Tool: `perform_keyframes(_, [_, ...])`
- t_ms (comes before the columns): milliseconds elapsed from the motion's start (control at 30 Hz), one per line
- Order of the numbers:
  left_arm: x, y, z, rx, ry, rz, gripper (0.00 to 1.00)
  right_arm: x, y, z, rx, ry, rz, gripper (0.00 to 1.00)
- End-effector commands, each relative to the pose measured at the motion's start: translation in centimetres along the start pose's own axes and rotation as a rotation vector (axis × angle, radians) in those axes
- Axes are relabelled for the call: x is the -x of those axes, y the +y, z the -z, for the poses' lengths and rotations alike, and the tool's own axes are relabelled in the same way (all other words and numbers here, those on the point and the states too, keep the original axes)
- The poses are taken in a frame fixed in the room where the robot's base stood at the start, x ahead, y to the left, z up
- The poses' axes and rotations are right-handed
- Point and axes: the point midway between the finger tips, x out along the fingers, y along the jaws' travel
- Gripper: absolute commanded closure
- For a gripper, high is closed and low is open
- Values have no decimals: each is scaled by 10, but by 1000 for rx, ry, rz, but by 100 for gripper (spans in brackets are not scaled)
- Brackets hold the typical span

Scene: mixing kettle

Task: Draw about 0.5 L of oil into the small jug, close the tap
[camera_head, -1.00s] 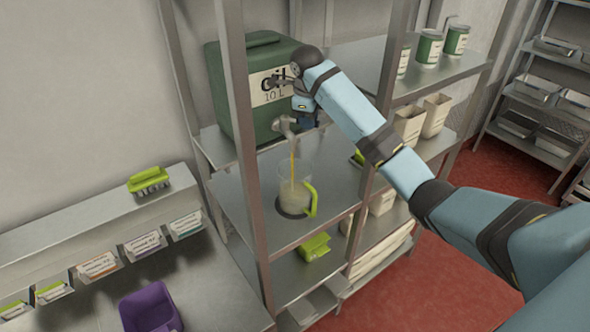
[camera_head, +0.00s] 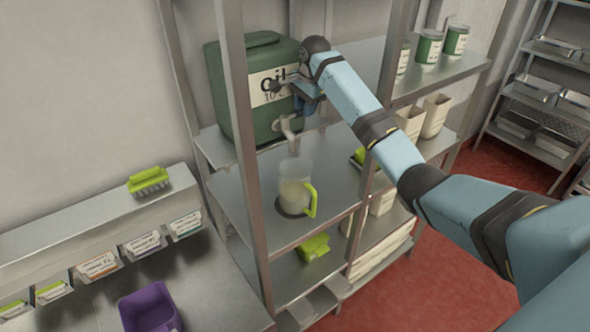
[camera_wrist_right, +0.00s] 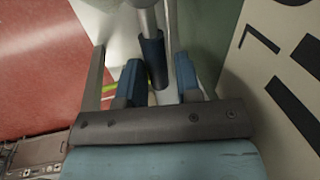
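The green oil container (camera_head: 228,85), labelled "oil 10 L", stands on the shelf. Its tap (camera_head: 289,128) points down above the small jug (camera_head: 294,193), with no oil stream visible. The clear jug has a yellow-green handle, stands upright on a dark round base and holds some pale yellow liquid. My right gripper (camera_head: 304,95) is at the tap. In the right wrist view its blue fingers (camera_wrist_right: 158,82) are apart, with the dark blue tap lever (camera_wrist_right: 152,60) between their tips and gaps showing beside it. My left gripper is out of view.
A metal shelf post (camera_head: 245,130) stands in front of the container, left of the jug. White tubs (camera_head: 435,115) and green-labelled cans (camera_head: 429,46) stand at right. A purple bin (camera_head: 150,306) and a green brush (camera_head: 149,180) are at lower left.

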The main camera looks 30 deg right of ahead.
Motion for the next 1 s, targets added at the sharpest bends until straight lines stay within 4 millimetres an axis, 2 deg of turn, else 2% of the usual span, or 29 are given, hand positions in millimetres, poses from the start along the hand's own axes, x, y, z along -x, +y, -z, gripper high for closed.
perform_keyframes(33, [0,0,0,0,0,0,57,2,-1,0,-1,1,3,58])
perform_keyframes(100, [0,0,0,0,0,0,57,2,0,0,-1,1,2,47])
perform_keyframes(400, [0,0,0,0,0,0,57,4,0,0,-2,1,-1,47])
perform_keyframes(1000, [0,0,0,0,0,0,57,68,1,0,-4,1,-3,47])
